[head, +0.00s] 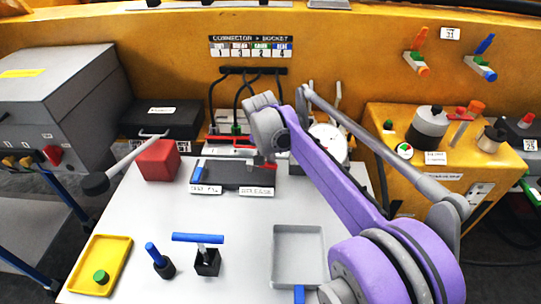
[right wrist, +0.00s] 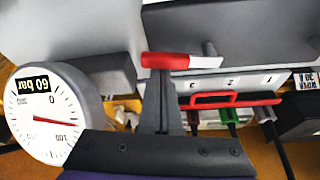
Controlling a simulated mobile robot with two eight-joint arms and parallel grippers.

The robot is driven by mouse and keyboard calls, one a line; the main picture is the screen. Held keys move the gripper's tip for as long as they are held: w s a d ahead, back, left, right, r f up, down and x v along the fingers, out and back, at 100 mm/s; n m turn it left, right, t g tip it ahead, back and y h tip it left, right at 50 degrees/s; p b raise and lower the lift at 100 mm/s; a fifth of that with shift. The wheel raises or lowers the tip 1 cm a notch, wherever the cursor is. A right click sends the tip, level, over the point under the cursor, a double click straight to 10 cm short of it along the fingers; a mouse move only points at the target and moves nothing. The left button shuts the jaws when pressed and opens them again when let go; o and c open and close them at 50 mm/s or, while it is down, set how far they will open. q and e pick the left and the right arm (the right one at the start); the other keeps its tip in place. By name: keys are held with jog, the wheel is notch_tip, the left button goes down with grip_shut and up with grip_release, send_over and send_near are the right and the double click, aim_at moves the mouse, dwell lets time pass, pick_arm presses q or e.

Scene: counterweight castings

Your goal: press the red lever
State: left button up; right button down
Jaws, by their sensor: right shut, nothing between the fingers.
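A red block (head: 158,161) stands at the back left of the grey table, with a grey lever rod (head: 130,153) above it that runs toward the left front to a black knob (head: 95,184). My right gripper (head: 264,158) is shut and empty, over the dark tray (head: 232,172), well to the right of the red block. In the right wrist view its shut fingers (right wrist: 164,80) appear just below a red and white bar (right wrist: 180,61); I cannot tell whether they touch it. The red block is not in that view. My left gripper is not in view.
Behind the tray are cables and a gauge (right wrist: 42,113). A yellow tray (head: 98,265), a blue-handled peg (head: 160,258), a blue T-handle (head: 197,238) and a grey tray (head: 298,229) are nearer. The table's left middle is clear. Orange (head: 418,50) and blue (head: 482,62) levers sit on the wall.

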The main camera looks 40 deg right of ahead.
jog(key=shift+s+a+m, duration=0.2)
jog(key=shift+m, duration=0.2)
jog(key=m, duration=0.1)
jog(key=s+a+m+g+p, duration=0.1)
jog(key=m, duration=0.1)
jog(key=shift+a+h, duration=0.25)
jog(key=shift+h, duration=0.05)
jog(key=a+m, duration=0.1)
jog(key=m, duration=0.1)
jog(key=a+m+g+p, duration=0.1)
jog(key=m, duration=0.1)
jog(key=shift+s+a+m+g, duration=0.15)
jog(key=shift+s+m+g, duration=0.15)
jog(key=shift+s+m, duration=0.1)
jog(key=a+m+g+p, duration=0.1)
jog(key=m, duration=0.1)
jog(key=a+m+p, duration=0.1)
jog(key=a+m, duration=0.1)
jog(key=m, duration=0.1)
jog(key=shift+w+m+g, duration=0.15)
jog(key=shift+m+g, duration=0.15)
jog(key=shift+g, duration=0.1)
jog(key=shift+w+a, duration=0.15)
jog(key=shift+a, duration=0.2)
